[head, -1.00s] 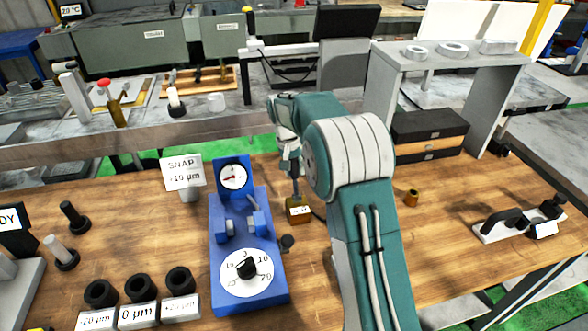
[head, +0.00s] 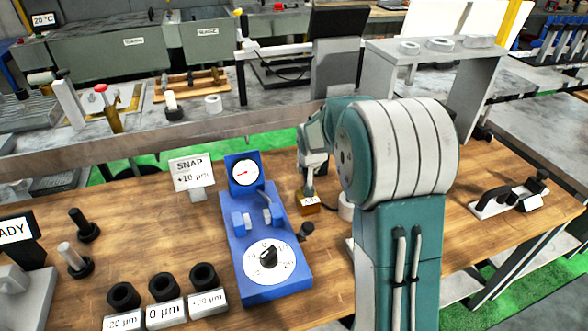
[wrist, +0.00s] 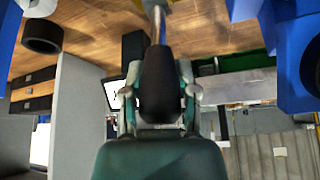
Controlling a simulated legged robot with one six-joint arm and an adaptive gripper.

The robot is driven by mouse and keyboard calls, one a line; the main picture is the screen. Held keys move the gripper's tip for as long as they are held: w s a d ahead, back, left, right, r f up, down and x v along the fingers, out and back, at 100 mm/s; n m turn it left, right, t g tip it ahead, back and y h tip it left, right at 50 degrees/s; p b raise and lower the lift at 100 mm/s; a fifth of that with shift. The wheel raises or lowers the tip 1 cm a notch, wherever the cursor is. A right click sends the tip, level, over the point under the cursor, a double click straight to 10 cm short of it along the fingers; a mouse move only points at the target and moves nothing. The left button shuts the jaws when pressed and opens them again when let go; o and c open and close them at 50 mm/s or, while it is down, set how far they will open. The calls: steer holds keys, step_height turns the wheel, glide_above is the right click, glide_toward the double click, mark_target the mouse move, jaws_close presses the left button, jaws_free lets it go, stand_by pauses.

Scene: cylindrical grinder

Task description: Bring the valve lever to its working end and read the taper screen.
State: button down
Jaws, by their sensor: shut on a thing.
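The valve lever (wrist: 158,82) has a black grip on a metal rod in the wrist view. My gripper (wrist: 158,90) is shut around the black grip, with a finger on each side. In the head view my gripper (head: 314,150) is above a small labelled brass block (head: 307,205), where the rod ends. The block's label is too small to read. A screen with a white face (wrist: 115,92) shows partly behind my gripper in the wrist view. I cannot tell whether it is the taper screen, and I cannot read it.
A blue snap gauge fixture (head: 270,270) with dial and knob stands left of the block, beside a "SNAP" sign (head: 191,172). Several black rings (head: 163,287) stand at the front left. A dark fixture (head: 509,196) lies at the right. My arm hides the bench's middle right.

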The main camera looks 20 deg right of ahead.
steer(key=shift+s+d+f+t, duration=0.1)
steer(key=shift+s+f+t, duration=0.1)
steer(key=shift+s+t, duration=0.4)
steer(key=shift+s+f+t, duration=0.1)
steer(key=shift+s+t, duration=0.25)
steer(key=shift+t, duration=0.15)
steer(key=shift+s+f+t, duration=0.1)
steer(key=shift+s+t, duration=0.2)
steer(key=shift+t, duration=0.1)
steer(key=shift+s+f+t, duration=0.25)
steer(key=shift+s+t, duration=0.15)
steer(key=shift+c, duration=1.8)
jaws_free()
steer(key=shift+w+r, duration=0.1)
steer(key=shift+w+r, duration=0.15)
